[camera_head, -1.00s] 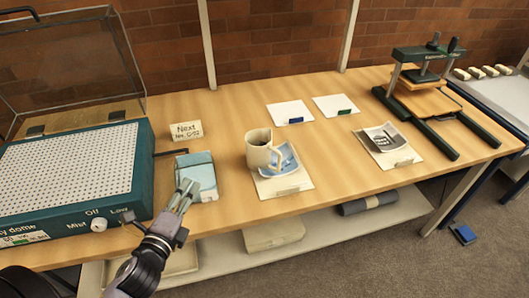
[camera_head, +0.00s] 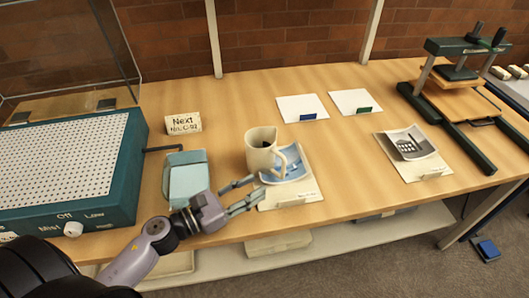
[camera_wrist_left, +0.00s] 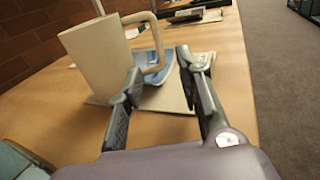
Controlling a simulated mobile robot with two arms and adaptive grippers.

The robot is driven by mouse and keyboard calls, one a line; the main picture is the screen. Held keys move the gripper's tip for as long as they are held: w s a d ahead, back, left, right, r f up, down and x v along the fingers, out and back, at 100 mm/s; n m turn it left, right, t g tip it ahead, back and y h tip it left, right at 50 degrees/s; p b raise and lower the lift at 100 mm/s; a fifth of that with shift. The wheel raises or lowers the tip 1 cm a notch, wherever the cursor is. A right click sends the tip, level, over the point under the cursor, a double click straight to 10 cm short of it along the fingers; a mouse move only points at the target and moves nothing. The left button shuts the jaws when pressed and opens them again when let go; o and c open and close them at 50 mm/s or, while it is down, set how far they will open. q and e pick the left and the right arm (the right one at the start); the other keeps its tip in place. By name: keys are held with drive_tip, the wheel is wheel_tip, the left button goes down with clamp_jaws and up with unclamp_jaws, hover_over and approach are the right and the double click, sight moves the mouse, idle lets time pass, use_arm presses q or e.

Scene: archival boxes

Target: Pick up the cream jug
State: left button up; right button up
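The cream jug (camera_head: 259,152) stands upright on the bench at the left edge of a cream card (camera_head: 295,197) bearing a curled blue-grey photo (camera_head: 296,161). Its handle points right and forward, and its inside looks dark. My left gripper (camera_head: 256,187) is open and empty, just in front of the jug with its fingers pointing right. In the left wrist view the jug (camera_wrist_left: 98,55) is ahead and to the left, and its handle (camera_wrist_left: 157,66) shows ahead between the open fingers (camera_wrist_left: 159,64). I cannot tell whether a finger touches it. My right gripper is out of view.
A light-blue box (camera_head: 186,180) lies left of the jug, beside a teal perforated unit (camera_head: 60,165). Two white cards (camera_head: 302,107) lie behind; another card with a photo (camera_head: 412,167) and a press (camera_head: 455,85) are right.

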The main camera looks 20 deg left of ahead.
sight(283, 177)
use_arm(q)
drive_tip(key=p+x, duration=0.1)
drive_tip(key=x, duration=0.3)
drive_tip(key=shift+w+r, duration=0.15)
drive_tip(key=shift+w+d, duration=0.2)
drive_tip(key=p+x, duration=0.2)
drive_tip(key=x, duration=0.2)
drive_tip(key=shift+w+d, duration=0.2)
drive_tip(key=shift+w, duration=0.05)
drive_tip(key=shift+w+d, duration=0.2)
drive_tip(key=shift+w, duration=0.1)
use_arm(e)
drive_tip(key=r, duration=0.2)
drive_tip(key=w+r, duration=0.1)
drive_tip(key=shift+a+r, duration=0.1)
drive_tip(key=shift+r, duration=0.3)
use_arm(q)
drive_tip(key=shift+c, duration=0.6)
clamp_jaws()
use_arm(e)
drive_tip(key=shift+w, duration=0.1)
